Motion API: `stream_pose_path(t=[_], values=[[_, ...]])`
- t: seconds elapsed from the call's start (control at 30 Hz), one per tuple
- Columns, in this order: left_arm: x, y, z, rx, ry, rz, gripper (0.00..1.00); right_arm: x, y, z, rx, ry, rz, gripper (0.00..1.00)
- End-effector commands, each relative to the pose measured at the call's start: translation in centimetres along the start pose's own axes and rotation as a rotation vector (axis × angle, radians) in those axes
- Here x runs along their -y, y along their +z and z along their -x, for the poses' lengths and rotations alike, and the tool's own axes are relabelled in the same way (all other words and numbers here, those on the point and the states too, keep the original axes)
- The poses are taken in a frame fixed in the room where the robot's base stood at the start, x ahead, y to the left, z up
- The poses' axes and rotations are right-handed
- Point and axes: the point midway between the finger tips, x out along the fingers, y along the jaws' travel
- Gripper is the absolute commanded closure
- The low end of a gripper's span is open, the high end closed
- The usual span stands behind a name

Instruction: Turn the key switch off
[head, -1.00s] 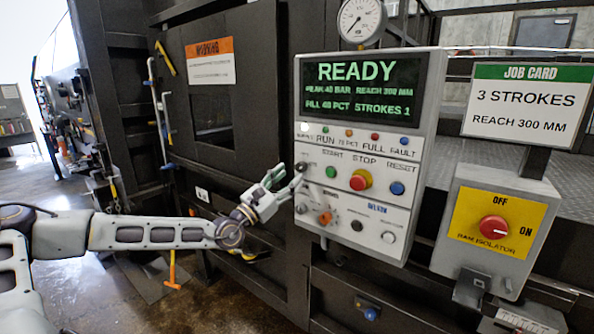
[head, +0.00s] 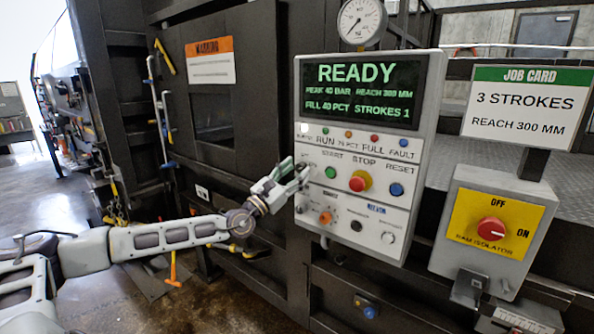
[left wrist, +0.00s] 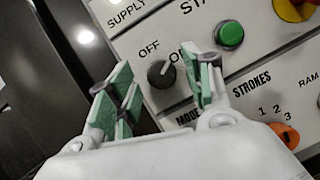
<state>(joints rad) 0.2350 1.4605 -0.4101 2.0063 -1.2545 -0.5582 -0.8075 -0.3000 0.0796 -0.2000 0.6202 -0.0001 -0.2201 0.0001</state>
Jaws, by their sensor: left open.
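The key switch (left wrist: 161,74) is a small dark round knob on the light grey control panel (head: 312,214), with OFF and ON printed beside it in the left wrist view. A pale mark on the knob appears to point toward ON. My left gripper (left wrist: 159,80) is open, with its green-padded fingers on either side of the knob in that view. I cannot tell whether they touch it. In the head view my left gripper (head: 291,174) is at the panel's left edge and largely hides the switch. My right gripper is not in view.
The red stop button (head: 360,181) and blue reset button (head: 396,189) are further right. The display (head: 362,92) reads READY. The ram isolator (head: 492,229) stands right of the panel.

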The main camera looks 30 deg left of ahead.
Motion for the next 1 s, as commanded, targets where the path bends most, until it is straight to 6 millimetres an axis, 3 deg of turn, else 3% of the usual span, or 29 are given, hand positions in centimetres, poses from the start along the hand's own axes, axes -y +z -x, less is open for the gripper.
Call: stream_pose_path(t=[0.67,1.0], values=[[0.15,-0.05,-0.90,-0.001,-0.003,0.001,0.49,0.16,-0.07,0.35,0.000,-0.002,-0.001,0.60],[0.16,-0.04,-0.89,-0.001,-0.003,0.001,0.90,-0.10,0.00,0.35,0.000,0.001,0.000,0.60]])
